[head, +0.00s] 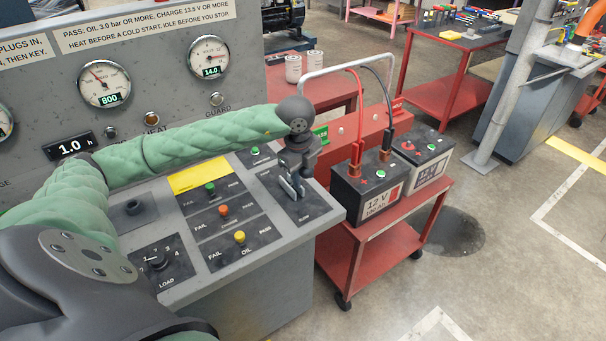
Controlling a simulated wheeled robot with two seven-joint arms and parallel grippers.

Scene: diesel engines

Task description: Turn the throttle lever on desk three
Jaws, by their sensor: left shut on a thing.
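The throttle plate (314,208) is a dark panel at the right end of the grey sloping desk (276,238). My left arm, in a green sleeve, reaches across the desk from the left. My left gripper (292,188) points down over the plate, with its jaws shut on the throttle lever. The jaws hide most of the lever, so its exact angle cannot be told. My right gripper is out of view.
A red cart (385,251) with two batteries (371,188) stands close on the right.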

